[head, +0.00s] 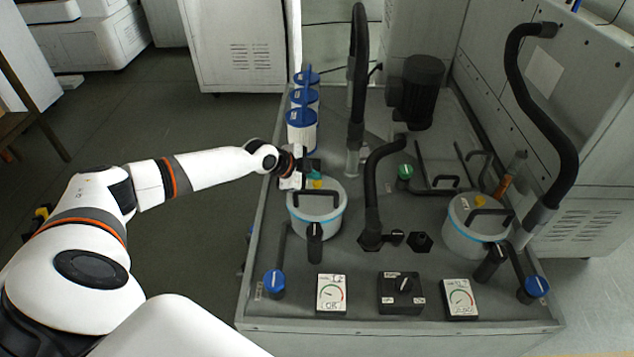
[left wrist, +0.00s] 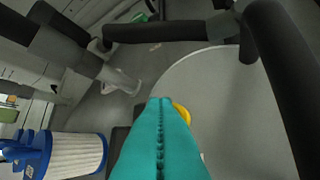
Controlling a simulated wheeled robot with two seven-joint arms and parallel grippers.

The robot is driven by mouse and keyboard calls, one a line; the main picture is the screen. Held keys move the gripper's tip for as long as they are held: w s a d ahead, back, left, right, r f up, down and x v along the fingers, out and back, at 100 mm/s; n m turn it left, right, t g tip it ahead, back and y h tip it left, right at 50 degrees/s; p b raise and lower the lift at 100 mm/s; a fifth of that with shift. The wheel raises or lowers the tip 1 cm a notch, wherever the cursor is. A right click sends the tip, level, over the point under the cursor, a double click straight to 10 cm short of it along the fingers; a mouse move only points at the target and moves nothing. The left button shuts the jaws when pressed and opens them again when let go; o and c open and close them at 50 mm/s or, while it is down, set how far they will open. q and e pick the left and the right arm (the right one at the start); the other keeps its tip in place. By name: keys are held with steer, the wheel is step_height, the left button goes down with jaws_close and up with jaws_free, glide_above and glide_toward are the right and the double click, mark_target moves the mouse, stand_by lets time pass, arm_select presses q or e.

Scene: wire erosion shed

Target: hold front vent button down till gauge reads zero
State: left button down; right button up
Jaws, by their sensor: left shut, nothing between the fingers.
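A grey round canister (head: 316,222) with a blue band and black lid handle stands at the left of the bench. Its yellow vent button (head: 316,184) is at the lid's far edge. My left gripper (head: 313,171) has teal fingertips, shut and empty, right by that button. In the left wrist view the shut fingers (left wrist: 159,140) partly hide the yellow button (left wrist: 181,112); I cannot tell if they touch it. A second canister (head: 470,238) at right has its own yellow button (head: 479,202). The left gauge (head: 331,294) and right gauge (head: 460,298) have needles too small to read surely. My right gripper is out of view.
Blue-capped filter cartridges (head: 302,130) stand just behind my left gripper. A tall black hose (head: 358,80) and a curved black pipe (head: 373,190) rise to its right. The black lid handle (head: 317,194) is close in front. A black selector box (head: 401,293) sits between the gauges.

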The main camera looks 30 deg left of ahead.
mark_target(313, 183)
arm_select(q)
steer(key=shift+s+f+b, duration=0.1)
steer(key=shift+f+b, duration=0.3)
stand_by(0.6)
steer(key=shift+s+d+f+b, duration=0.2)
steer(key=shift+s+f+b, duration=0.15)
steer(key=shift+f, duration=0.15)
stand_by(1.1)
steer(key=shift+w+r, duration=0.1)
steer(key=shift+r, duration=0.05)
stand_by(1.4)
steer(key=shift+w+r+p, duration=0.25)
steer(key=shift+r+p, duration=0.25)
steer(key=shift+r, duration=0.05)
steer(key=shift+w+r, duration=0.2)
steer(key=shift+a+r+p, duration=0.15)
steer(key=shift+r+p, duration=0.2)
steer(key=shift+r, duration=0.15)
step_height(313, 183, up, 4)
steer(key=p, duration=0.3)
steer(key=shift+r, duration=0.2)
